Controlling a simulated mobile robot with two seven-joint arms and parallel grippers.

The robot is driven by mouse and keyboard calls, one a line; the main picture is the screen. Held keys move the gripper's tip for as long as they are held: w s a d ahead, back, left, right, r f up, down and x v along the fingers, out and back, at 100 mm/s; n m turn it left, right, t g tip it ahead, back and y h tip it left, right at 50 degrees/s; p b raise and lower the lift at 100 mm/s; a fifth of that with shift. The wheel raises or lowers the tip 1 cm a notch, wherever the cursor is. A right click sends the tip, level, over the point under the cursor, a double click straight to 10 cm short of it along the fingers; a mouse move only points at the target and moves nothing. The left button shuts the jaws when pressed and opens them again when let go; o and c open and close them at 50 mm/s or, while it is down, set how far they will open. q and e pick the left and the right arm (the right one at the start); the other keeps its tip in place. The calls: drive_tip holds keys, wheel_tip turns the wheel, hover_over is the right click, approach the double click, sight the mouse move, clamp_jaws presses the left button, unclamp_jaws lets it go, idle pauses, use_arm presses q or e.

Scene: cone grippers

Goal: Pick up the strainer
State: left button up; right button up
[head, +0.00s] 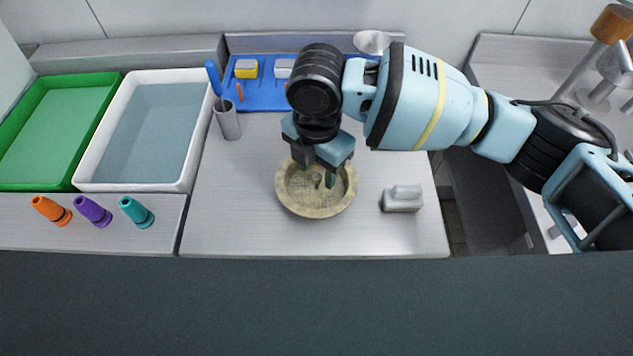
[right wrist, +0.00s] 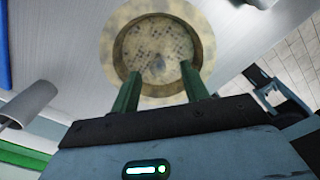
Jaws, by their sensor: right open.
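The strainer (head: 312,212) looks like a round, shallow, mottled beige bowl on the grey counter, in the middle of the head view. In the right wrist view the strainer (right wrist: 152,45) shows clusters of small dark holes in its floor. My right gripper (head: 319,176) points down over it, partly hiding its back. In the right wrist view the two green fingers of my right gripper (right wrist: 160,82) are spread apart with nothing between them, overlapping the near rim. Whether the fingertips touch the strainer I cannot tell. My left gripper is not in view.
A small grey block-like item (head: 402,199) lies right of the strainer. A grey cup (head: 228,122) with a blue-handled tool, a blue tray (head: 265,97), a white tub (head: 133,187) and a green tub (head: 35,187) stand left and behind. Orange, purple and teal cones (head: 137,212) lie front left.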

sight(317, 176)
drive_tip(key=shift+w+f, duration=0.1)
drive_tip(key=shift+f, duration=1.7)
clamp_jaws()
